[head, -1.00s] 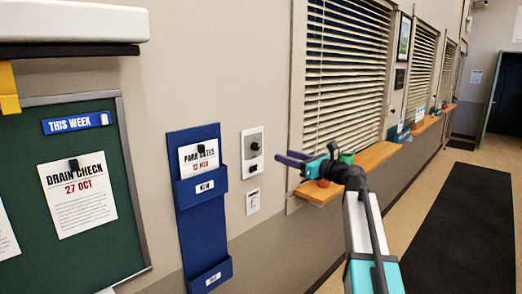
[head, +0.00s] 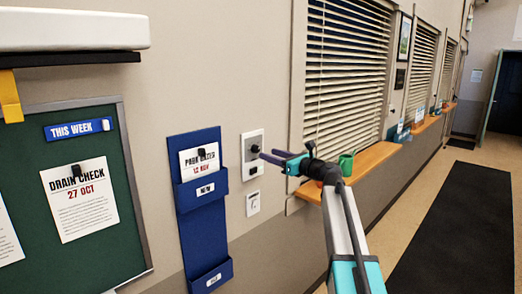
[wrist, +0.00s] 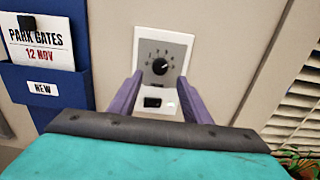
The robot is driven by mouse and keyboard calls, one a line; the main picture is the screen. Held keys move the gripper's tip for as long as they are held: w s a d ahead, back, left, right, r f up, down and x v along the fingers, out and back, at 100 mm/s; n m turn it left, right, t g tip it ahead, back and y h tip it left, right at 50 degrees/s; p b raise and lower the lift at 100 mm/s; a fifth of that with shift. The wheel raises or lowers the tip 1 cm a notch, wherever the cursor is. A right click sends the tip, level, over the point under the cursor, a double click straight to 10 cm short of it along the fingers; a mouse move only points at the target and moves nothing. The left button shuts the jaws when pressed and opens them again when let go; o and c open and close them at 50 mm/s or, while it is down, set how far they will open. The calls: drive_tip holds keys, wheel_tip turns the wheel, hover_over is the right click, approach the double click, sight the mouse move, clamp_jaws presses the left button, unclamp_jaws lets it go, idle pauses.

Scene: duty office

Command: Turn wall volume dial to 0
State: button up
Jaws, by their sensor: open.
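The wall volume dial (wrist: 160,67) is a black round knob on a grey plate with printed marks around it. Its pointer looks turned to the upper right in the wrist view; the numbers are too small to read surely. The dial also shows in the head view (head: 255,149). My gripper (wrist: 158,88) is open, its two purple fingers spread to either side of the plate's lower half, below the dial. In the head view my gripper (head: 272,157) is just right of the dial plate. Nothing is between the fingers; contact with the wall cannot be told.
Below the dial is a black rocker or slot (wrist: 152,102) with a small light beside it. A blue wall pocket (head: 203,215) with papers hangs to the left. A wooden sill (head: 370,160) with a green watering can (head: 346,163) runs right under blinds. A second small wall plate (head: 253,204) sits below.

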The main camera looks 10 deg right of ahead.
sight(258, 150)
drive_tip(key=shift+p+x, duration=0.8)
drive_tip(key=shift+x, duration=2.3)
drive_tip(key=c, duration=1)
drive_tip(key=shift+c, duration=0.2)
